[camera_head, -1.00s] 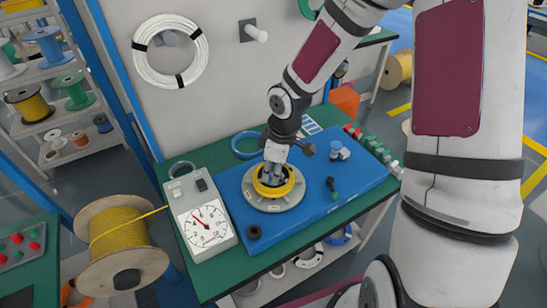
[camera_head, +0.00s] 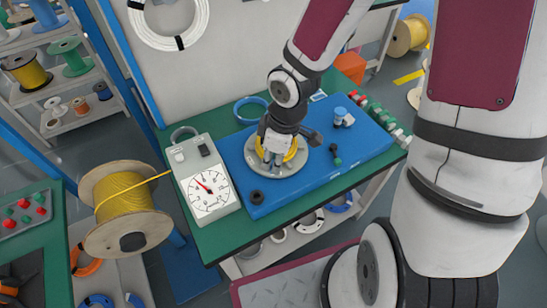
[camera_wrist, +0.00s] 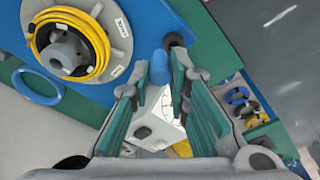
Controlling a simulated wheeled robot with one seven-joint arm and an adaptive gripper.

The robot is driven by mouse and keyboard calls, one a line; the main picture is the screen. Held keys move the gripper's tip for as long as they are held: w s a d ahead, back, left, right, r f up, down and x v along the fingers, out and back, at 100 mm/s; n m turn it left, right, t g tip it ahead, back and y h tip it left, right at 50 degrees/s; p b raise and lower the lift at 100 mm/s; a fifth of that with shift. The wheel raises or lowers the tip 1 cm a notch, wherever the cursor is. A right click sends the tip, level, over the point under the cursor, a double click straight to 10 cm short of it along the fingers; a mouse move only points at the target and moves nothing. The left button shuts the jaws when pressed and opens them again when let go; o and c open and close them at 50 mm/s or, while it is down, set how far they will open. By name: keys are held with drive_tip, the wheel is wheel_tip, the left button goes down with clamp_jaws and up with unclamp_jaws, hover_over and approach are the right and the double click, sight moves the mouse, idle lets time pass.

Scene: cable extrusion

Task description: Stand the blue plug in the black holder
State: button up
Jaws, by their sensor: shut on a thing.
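My gripper (camera_wrist: 168,78) is shut on the blue plug (camera_wrist: 159,67), which shows between the fingertips in the wrist view. In the head view my gripper (camera_head: 271,155) is in front of the yellow coil, and the plug cannot be made out there. The black holder (camera_head: 257,197) is at the front left of the blue board (camera_head: 310,174). In the wrist view the holder (camera_wrist: 173,40) shows just beyond the plug and fingertips. I cannot tell the height of the plug above the board.
The yellow coil (camera_wrist: 96,35) lies on a grey round plate (camera_head: 288,168). A gauge box (camera_head: 207,186) stands left of the board. A blue ring (camera_head: 249,108) lies behind.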

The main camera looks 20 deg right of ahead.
drive_tip(key=shift+w+a+b, duration=0.15)
drive_tip(key=shift+a+b, duration=0.4)
drive_tip(key=shift+a, duration=1.85)
drive_tip(key=shift+f, duration=0.15)
drive_tip(key=shift+f+b, duration=1.65)
drive_tip(key=shift+f, duration=3.9)
drive_tip(key=shift+f, duration=0.4)
drive_tip(key=o, duration=0.9)
drive_tip(key=shift+o, duration=0.2)
